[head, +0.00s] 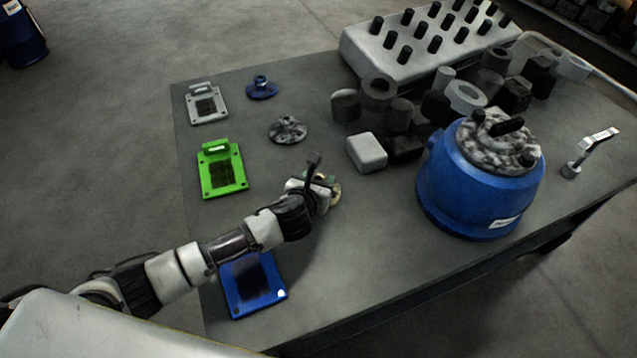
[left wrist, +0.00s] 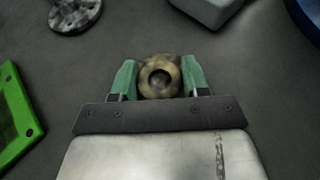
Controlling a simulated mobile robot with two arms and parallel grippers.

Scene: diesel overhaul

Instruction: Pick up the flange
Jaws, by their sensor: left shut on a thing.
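A brass-coloured flange (left wrist: 159,77), round with a dark central hole, sits between the green fingers of my left gripper (left wrist: 159,73) in the left wrist view. The fingers press on it from both sides. In the head view the flange (head: 336,191) shows partly past my left gripper (head: 325,185), over the middle of the table. I cannot tell whether it touches the tabletop. Two other flange-like parts lie apart from the gripper: a blue one (head: 262,89) and a mottled grey one (head: 287,130). My right gripper is not in view.
White (head: 207,104), green (head: 221,171) and blue (head: 250,285) plates lie along the table's left side. A large blue housing (head: 478,185) stands at right. Grey and black blocks and a peg rack (head: 400,59) fill the back. Bare table (head: 370,260) lies in front.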

